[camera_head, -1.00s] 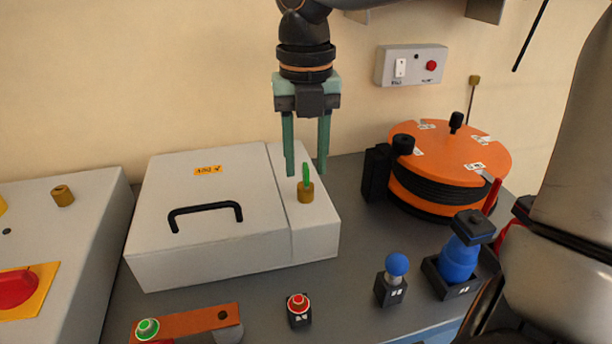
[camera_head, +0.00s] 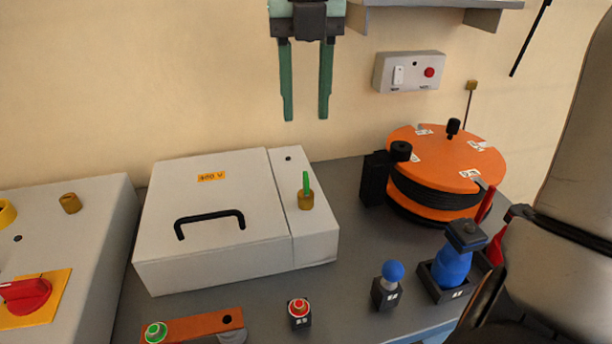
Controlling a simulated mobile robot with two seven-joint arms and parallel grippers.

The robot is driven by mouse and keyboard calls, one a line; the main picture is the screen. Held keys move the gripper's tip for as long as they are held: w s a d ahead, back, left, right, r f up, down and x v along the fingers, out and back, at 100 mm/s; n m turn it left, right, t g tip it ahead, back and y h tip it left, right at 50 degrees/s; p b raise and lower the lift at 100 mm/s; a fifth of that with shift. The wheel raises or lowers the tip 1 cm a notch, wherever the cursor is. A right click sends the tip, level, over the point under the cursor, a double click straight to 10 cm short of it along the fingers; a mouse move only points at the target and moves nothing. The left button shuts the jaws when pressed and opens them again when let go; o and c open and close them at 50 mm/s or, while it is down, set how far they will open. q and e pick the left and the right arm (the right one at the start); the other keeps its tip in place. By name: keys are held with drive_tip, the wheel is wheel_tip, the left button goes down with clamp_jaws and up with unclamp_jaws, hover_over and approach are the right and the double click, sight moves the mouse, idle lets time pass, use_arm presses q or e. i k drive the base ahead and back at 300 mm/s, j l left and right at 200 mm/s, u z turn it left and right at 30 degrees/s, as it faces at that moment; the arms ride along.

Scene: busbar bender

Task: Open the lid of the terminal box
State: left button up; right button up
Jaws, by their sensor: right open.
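The terminal box (camera_head: 165,275) is a light grey box on the dark bench, left of the middle. Its lid (camera_head: 255,205) lies flat and shut, with a black bar handle (camera_head: 210,217) near the front and a yellow label at the back. A narrow strip on the box's right side carries a brass knob (camera_head: 305,200) with a green key or tab standing up in it. My right gripper (camera_head: 306,115) is open and empty, pointing down in the air above and behind the box, apart from it. My left gripper is not in view.
A grey cabinet with a red switch (camera_head: 25,295) stands at the left. An orange reel (camera_head: 445,165) stands at the right. Blue-knobbed parts (camera_head: 393,270), a red button (camera_head: 299,308) and an orange bar (camera_head: 195,325) line the bench front. A small switch box (camera_head: 410,72) hangs on the wall.

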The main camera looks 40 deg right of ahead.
sight(201, 204)
drive_tip(key=k, duration=1.5)
